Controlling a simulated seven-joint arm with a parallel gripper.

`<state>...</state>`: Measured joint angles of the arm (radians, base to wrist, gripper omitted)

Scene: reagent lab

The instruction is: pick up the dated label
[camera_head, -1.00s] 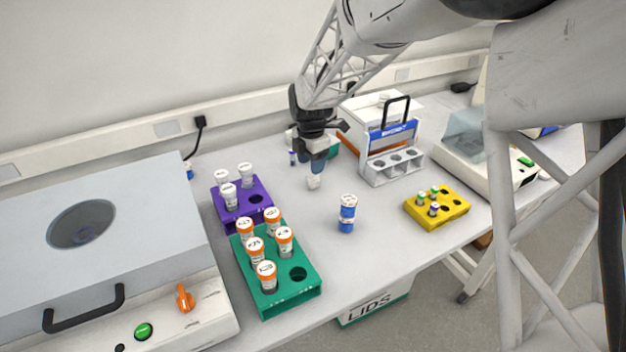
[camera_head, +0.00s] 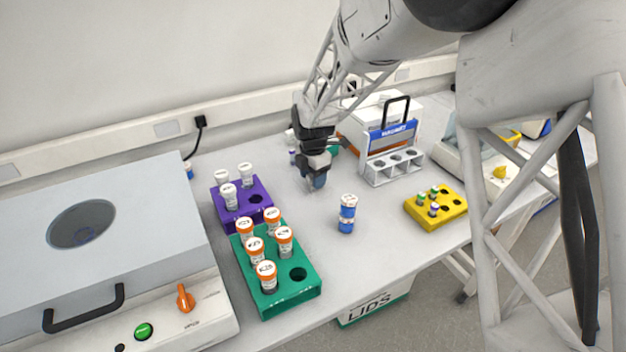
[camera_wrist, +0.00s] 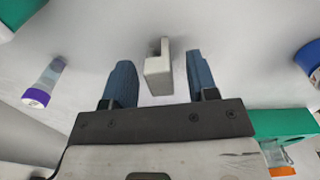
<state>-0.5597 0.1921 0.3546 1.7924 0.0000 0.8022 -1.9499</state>
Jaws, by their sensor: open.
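A small pale block with a thin upright piece at its back, which I take to be the dated label (camera_wrist: 158,74), stands on the bench. In the wrist view it lies between the two blue fingers of my gripper (camera_wrist: 160,66), with clear space on both sides. No writing on it can be read. In the head view my gripper (camera_head: 318,180) is low over the bench, open and empty, and it hides the label. Whether the fingers reach down around the label or stay above it, I cannot tell.
Left of my gripper stand a purple rack (camera_head: 238,219) and a green rack (camera_head: 300,293) with capped tubes. A blue, white-capped vial (camera_head: 347,221) stands in front. A grey tube carrier (camera_head: 378,176) and a yellow rack (camera_head: 451,211) are to the right.

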